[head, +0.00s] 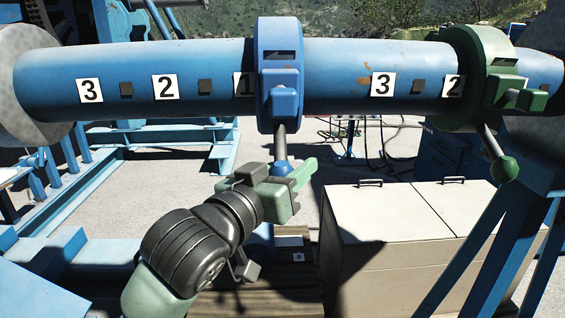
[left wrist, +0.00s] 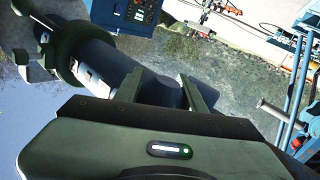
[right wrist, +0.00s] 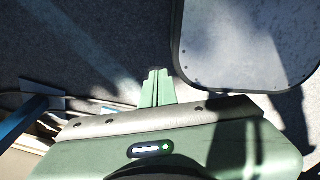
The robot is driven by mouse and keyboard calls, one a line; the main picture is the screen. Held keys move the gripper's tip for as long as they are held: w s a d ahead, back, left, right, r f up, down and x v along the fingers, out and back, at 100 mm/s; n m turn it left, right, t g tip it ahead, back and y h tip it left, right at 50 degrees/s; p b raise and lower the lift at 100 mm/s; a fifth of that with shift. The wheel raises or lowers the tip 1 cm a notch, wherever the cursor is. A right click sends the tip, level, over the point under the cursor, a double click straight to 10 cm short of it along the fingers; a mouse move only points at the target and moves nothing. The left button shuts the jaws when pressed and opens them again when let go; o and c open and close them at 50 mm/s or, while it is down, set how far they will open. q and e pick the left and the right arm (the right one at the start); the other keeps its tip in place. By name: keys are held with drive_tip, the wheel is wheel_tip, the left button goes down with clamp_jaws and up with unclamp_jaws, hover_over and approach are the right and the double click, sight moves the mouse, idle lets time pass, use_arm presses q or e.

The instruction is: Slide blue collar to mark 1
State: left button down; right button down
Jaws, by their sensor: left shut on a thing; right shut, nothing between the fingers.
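The blue collar (head: 279,62) sits around the blue shaft (head: 215,60) near the middle of the head view. Its left edge partly covers the mark 1 plate (head: 241,86). A lever with a blue ball knob (head: 281,168) hangs below the collar. My left gripper (head: 292,178) is at this knob and shut on it; the fingers partly hide the grip. In the left wrist view, the left fingers (left wrist: 165,88) stand either side of a dark blue-grey shape. My right gripper (right wrist: 157,78) is shut and empty in the right wrist view, and is out of the head view.
A green collar (head: 477,45) with a green knob (head: 504,169) sits right on the shaft, beside another mark 2 plate (head: 453,86). Mark 2 (head: 166,87) and mark 3 (head: 90,91) lie left. Pale cabinets (head: 400,230) stand below right.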

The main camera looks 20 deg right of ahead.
use_arm(q)
drive_tip(key=shift+s+d, duration=0.3)
drive_tip(key=shift+d, duration=0.5)
use_arm(e)
drive_tip(key=shift+a+r, duration=0.2)
drive_tip(key=shift+a, duration=0.45)
drive_tip(key=shift+d, duration=0.1)
use_arm(q)
drive_tip(key=c, duration=0.9)
unclamp_jaws()
drive_tip(key=b+v, duration=0.2)
drive_tip(key=v, duration=0.5)
drive_tip(key=shift+s, duration=0.3)
use_arm(e)
wheel_tip(320, 180, down, 2)
drive_tip(key=shift+w+d+f, duration=0.1)
drive_tip(key=shift+d+f, duration=0.05)
drive_tip(key=shift+f, duration=0.1)
use_arm(q)
drive_tip(key=shift+a+f, duration=0.1)
